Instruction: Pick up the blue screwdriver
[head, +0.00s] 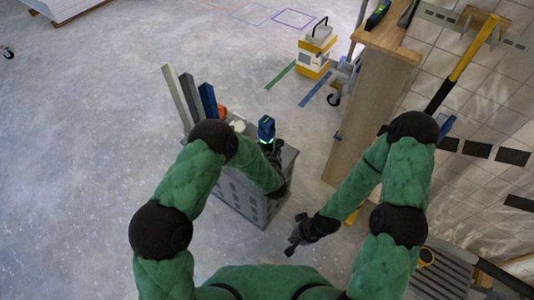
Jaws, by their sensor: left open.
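A blue tool with a green-lit band (266,128), which looks like the blue screwdriver, stands upright at the top of the grey bin (245,202). My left gripper (270,147) is open right at it, on its near side. Whether the fingers touch it is too small to tell, and its lower part is hidden by the gripper. My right gripper (293,240) hangs lower, in front of the bin's right side, with nothing visible in it. Its fingers are too dark and small to read.
Grey and blue boards (190,98) stick up from the bin's left side, beside an orange item (222,111). A wooden bench (362,120) stands close on the right. A yellow-and-white case (315,50) sits on the floor behind.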

